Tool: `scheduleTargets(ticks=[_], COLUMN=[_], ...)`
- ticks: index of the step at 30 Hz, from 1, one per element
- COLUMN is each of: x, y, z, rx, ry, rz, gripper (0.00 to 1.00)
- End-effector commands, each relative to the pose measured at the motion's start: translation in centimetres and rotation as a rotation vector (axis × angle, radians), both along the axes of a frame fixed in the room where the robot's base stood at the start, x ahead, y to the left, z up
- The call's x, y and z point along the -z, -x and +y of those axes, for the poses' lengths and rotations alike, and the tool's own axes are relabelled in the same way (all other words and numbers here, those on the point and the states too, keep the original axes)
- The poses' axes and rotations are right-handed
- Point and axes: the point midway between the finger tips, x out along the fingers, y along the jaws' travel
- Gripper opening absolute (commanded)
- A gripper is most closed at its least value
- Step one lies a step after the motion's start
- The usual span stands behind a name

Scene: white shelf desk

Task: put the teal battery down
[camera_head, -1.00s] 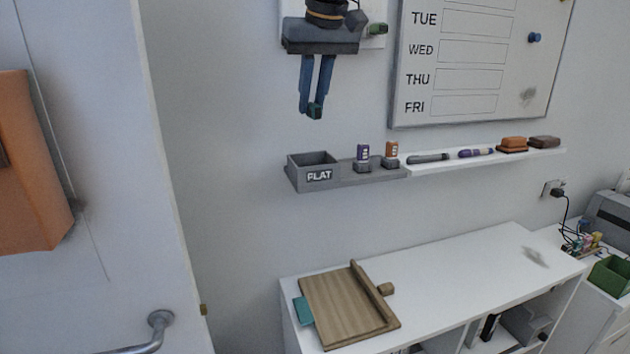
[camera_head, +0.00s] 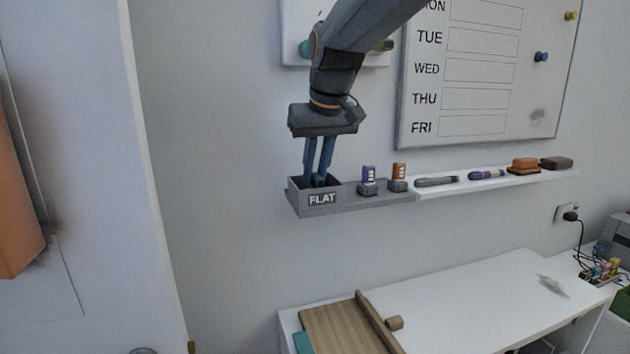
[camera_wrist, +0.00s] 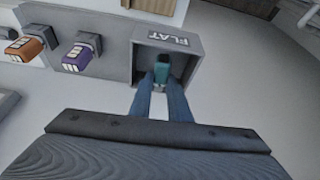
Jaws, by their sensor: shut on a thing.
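My gripper (camera_head: 318,168) points down with its blue fingers reaching into the grey box marked FLAT (camera_head: 300,205) on the wall shelf. The fingers are shut on the teal battery (camera_wrist: 161,70), which sits between the fingertips inside the box walls in the wrist view. In the head view only a small dark teal bit of it shows above the box's front rim. The box (camera_wrist: 190,45) is around the battery and fingertips. I cannot tell whether the battery touches the box floor.
Right of the box, a purple battery (camera_head: 369,174) and an orange battery (camera_head: 399,171) stand in grey holders. Markers (camera_head: 437,181) and erasers (camera_head: 524,165) lie farther along the shelf. A whiteboard (camera_head: 480,90) hangs above. A white desk (camera_head: 480,290) with a wooden board is below.

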Motion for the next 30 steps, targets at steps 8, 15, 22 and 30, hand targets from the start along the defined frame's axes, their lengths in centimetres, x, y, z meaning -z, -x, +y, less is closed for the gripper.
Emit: scheduleTargets(ticks=[8, 15, 22, 30], x=[2.8, 2.9, 3.1, 3.1], y=[0.1, 0.1, 0.1, 0.1], z=[0.1, 0.2, 0.2, 0.2], rx=[-0.002, -0.003, -0.003, -0.003], ry=[0.000, 0.001, 0.001, 0.001], rz=[0.001, 0.001, 0.001, 0.001], gripper=[0.00, 0.00, 0.35, 0.35])
